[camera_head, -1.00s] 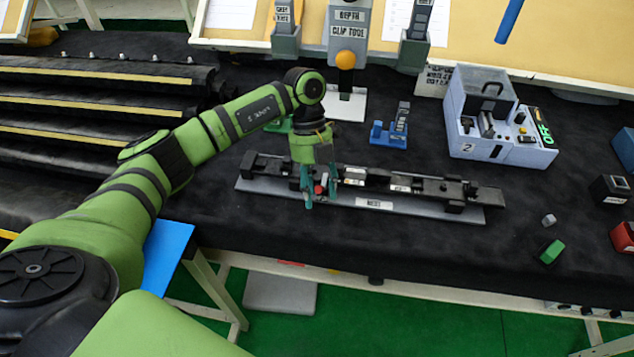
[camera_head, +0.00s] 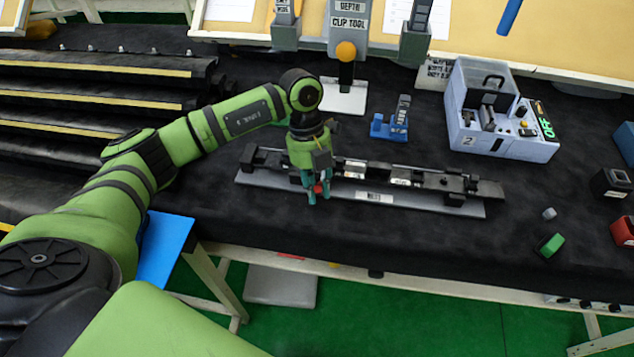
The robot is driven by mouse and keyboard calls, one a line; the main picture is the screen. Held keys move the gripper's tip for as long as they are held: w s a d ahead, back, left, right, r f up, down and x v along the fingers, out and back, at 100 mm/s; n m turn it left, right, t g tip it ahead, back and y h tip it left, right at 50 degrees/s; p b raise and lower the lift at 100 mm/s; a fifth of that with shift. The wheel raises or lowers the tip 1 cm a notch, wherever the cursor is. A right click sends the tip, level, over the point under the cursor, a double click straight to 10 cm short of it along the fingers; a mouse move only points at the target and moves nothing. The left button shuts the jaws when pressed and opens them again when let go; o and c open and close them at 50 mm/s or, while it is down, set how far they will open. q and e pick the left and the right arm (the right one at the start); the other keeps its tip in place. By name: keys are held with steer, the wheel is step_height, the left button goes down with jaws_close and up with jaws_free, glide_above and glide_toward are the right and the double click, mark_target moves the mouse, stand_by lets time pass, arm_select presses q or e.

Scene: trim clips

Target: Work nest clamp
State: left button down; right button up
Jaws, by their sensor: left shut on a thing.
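The work nest (camera_head: 410,206) is a long grey base plate with a black trim strip and fittings along it, lying across the middle of the black-covered table. A white label (camera_head: 374,197) is on its front edge. My left gripper (camera_head: 319,198) points down at the left-centre part of the nest. Its teal fingers are shut on a small red piece, likely the clamp knob (camera_head: 318,188), which they partly hide. The nest under the gripper is hidden. My right gripper is not in view.
A blue-grey machine marked 2 (camera_head: 500,115) with a green OFF display stands at the back right. A blue stand (camera_head: 391,127) and the depth clip tool (camera_head: 346,60) stand behind the nest.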

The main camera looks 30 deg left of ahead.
arm_select(q)
steer(key=shift+s+d+f+t+b, duration=0.1)
steer(key=shift+s+f+t+b, duration=0.2)
steer(key=shift+f+t+b, duration=0.35)
steer(key=f+t+b, duration=0.1)
steer(key=b, duration=0.1)
steer(key=t+y+b, duration=0.1)
steer(key=t+b, duration=0.1)
steer(key=b, duration=0.1)
steer(key=shift+s+d+f+m, duration=0.1)
steer(key=shift+s+f+m, duration=0.2)
steer(key=shift+s+f, duration=0.1)
steer(key=shift+t+b, duration=0.45)
steer(key=shift+b, duration=0.4)
steer(key=c, duration=1)
jaws_free()
steer(key=v, duration=1.2)
steer(key=shift+d+r, duration=0.1)
steer(key=shift+d, duration=0.1)
